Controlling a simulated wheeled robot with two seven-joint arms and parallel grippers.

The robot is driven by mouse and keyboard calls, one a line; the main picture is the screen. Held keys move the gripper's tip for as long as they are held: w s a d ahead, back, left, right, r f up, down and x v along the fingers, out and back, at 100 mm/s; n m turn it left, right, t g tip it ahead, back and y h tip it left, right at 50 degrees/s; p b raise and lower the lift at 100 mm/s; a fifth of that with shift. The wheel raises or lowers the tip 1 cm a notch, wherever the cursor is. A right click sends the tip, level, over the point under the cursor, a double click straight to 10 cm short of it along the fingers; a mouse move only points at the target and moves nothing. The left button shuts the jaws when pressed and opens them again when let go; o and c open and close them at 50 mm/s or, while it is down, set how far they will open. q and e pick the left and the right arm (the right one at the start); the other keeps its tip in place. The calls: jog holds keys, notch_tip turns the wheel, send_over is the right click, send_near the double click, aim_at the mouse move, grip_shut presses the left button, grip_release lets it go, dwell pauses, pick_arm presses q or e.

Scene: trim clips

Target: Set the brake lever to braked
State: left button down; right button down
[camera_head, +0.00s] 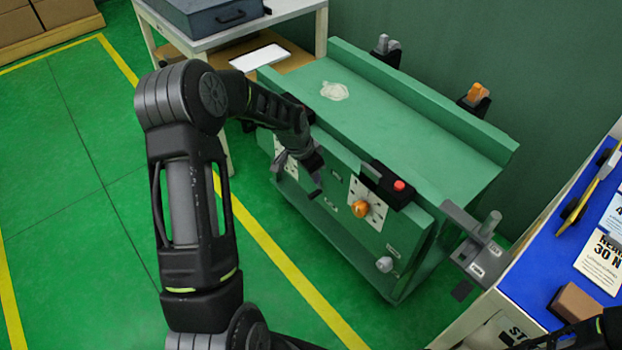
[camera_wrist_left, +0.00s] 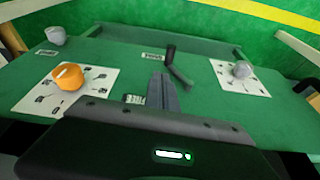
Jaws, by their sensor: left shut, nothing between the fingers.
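The brake lever appears to be the dark bent lever (camera_wrist_left: 179,74) on the green front panel, between two dials in the left wrist view. In the head view my left gripper (camera_head: 316,181) is at the front panel and partly hides the lever's area. My right gripper is not visible; only part of a dark arm shows at the lower right.
An orange knob (camera_head: 361,209) on a white dial and a grey knob (camera_head: 384,264) are on the panel. A red button (camera_head: 399,186) sits above. A grey bracket (camera_head: 480,250) is at the bench's right end. A blue-topped table (camera_head: 560,255) stands right. Floor left is clear.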

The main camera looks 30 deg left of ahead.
pick_arm(q)
jog(key=s+d+r, duration=0.2)
jog(key=s+r, duration=0.1)
jog(key=r, duration=0.4)
jog(key=shift+d, duration=0.3)
jog(key=shift+s, duration=0.1)
jog(key=s+d+f+n+h+p, duration=0.1)
jog(key=s+d+f+p, duration=0.15)
jog(key=d, duration=0.35)
jog(key=s+d+f+n+g+h+p, duration=0.1)
jog(key=s+d+f, duration=0.25)
jog(key=d, duration=0.25)
jog(key=s+d+f+n+p, duration=0.1)
jog(key=s+d+f+p, duration=0.1)
jog(key=s+d+f, duration=0.3)
jog(key=s+d+f+n+g+h+p, duration=0.1)
jog(key=s+d+f+n+p, duration=0.1)
jog(key=s+d, duration=0.8)
jog(key=s+n+p, duration=0.1)
jog(key=s, duration=0.1)
jog(key=shift+s+d+f+g, duration=0.25)
jog(key=shift+s+f+g, duration=0.1)
jog(key=shift+s+g, duration=0.05)
